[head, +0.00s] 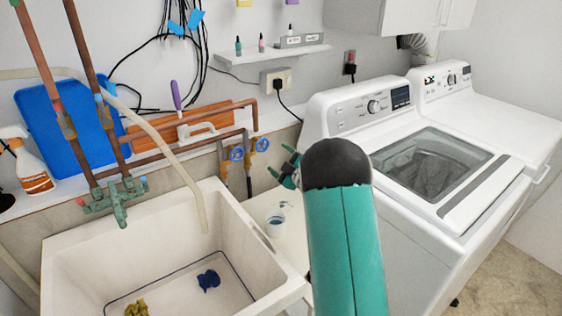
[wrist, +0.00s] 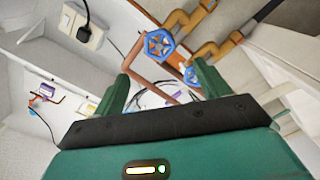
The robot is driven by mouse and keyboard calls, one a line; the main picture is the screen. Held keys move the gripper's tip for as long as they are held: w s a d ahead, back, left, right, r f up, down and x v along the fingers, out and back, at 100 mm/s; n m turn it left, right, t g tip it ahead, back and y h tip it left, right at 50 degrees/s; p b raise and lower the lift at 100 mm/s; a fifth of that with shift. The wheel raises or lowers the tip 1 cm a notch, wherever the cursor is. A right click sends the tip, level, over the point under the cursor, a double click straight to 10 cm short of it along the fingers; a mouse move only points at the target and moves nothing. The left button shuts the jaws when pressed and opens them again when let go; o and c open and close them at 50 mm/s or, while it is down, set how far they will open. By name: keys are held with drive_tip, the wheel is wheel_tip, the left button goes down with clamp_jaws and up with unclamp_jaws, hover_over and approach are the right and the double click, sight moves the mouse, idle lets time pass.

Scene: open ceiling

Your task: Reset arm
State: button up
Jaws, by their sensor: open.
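My green arm rises from the bottom of the head view and ends in a dark rounded joint. My gripper (head: 289,168) shows just left of that joint, partly hidden behind it. In the wrist view my gripper (wrist: 163,82) has its two green fingers apart, with nothing between them. Behind the fingers are blue valve handles (wrist: 160,45) on copper-coloured pipes. In the head view the valve handles (head: 236,153) are left of my gripper, and I cannot tell how far behind it they lie.
A white sink (head: 75,260) at lower left holds a blue cloth (head: 208,280) and a yellowish one (head: 137,308). A small cup (head: 275,225) stands right of the sink. A washing machine (head: 345,113) stands right of my arm. A spray bottle (head: 28,165) is far left.

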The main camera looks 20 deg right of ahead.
drive_tip(key=shift+s, duration=0.1)
idle(0.4)
drive_tip(key=s+a+r+m+g+h, duration=0.2)
drive_tip(key=s+a+r+m+h, duration=0.15)
drive_tip(key=s+r, duration=0.35)
drive_tip(key=s+a+r+m+g+h, duration=0.3)
drive_tip(key=s+r+m, duration=0.2)
drive_tip(key=s+r, duration=0.15)
drive_tip(key=s+a+f+m+g+y, duration=0.1)
drive_tip(key=s+a, duration=0.3)
drive_tip(key=s, duration=0.6)
drive_tip(key=s+a+m+g+y, duration=0.1)
drive_tip(key=s+a+g, duration=0.2)
drive_tip(key=s, duration=0.7)
drive_tip(key=s+a+f+m+g+y, duration=0.1)
drive_tip(key=s+a, duration=0.4)
drive_tip(key=s, duration=0.5)
drive_tip(key=shift+s+a+f+m+g, duration=0.2)
drive_tip(key=shift+a+f+m+g, duration=0.2)
drive_tip(key=shift+g, duration=0.6)
